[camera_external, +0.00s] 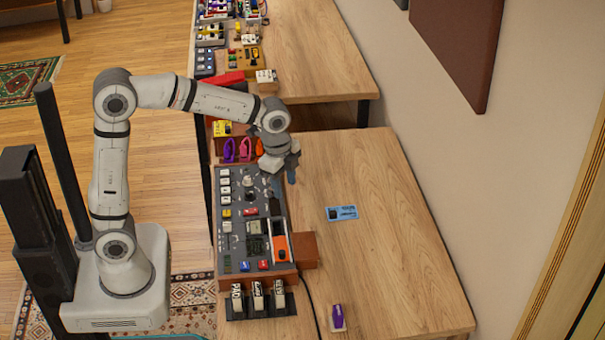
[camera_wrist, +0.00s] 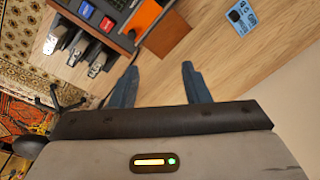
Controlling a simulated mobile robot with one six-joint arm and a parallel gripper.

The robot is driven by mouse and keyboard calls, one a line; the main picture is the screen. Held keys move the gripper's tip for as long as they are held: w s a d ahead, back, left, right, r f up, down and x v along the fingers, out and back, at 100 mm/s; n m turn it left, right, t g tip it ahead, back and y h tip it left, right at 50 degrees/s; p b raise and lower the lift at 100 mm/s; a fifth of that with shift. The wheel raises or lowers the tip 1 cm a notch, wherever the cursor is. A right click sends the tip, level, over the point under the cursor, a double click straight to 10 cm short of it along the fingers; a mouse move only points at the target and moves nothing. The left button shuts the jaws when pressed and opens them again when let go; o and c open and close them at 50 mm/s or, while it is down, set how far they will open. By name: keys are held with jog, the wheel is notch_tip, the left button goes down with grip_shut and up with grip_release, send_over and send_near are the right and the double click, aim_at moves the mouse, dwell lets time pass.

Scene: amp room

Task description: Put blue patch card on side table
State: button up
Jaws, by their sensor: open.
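The blue patch card (camera_external: 342,213) lies flat on the near wooden table (camera_external: 395,265), to the right of a grey control panel. It also shows at the top right of the wrist view (camera_wrist: 242,17). My gripper (camera_external: 291,172) is above the far end of the panel, up and to the left of the card in the external view. In the wrist view its two blue fingers (camera_wrist: 158,84) are spread apart with nothing between them. The gripper is apart from the card. I cannot tell which table is the side table.
The grey panel (camera_external: 231,230) has an orange device (camera_external: 279,248) and a brown block (camera_external: 303,250) at its right. Pedals (camera_external: 258,298) and a purple-and-white object (camera_external: 337,317) are nearer. A second table (camera_external: 310,60) holds several devices. The right side is clear; a wall stands beyond.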

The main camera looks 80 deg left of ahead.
jog(key=s+d+f+n, duration=0.1)
jog(key=s+d+n, duration=0.3)
jog(key=s, duration=0.6)
jog(key=s+d+f+n+t, duration=0.1)
jog(key=s+d+n, duration=0.2)
jog(key=s, duration=0.7)
jog(key=shift+s+d+n, duration=0.2)
jog(key=shift+d+n, duration=0.2)
jog(key=shift+n, duration=0.4)
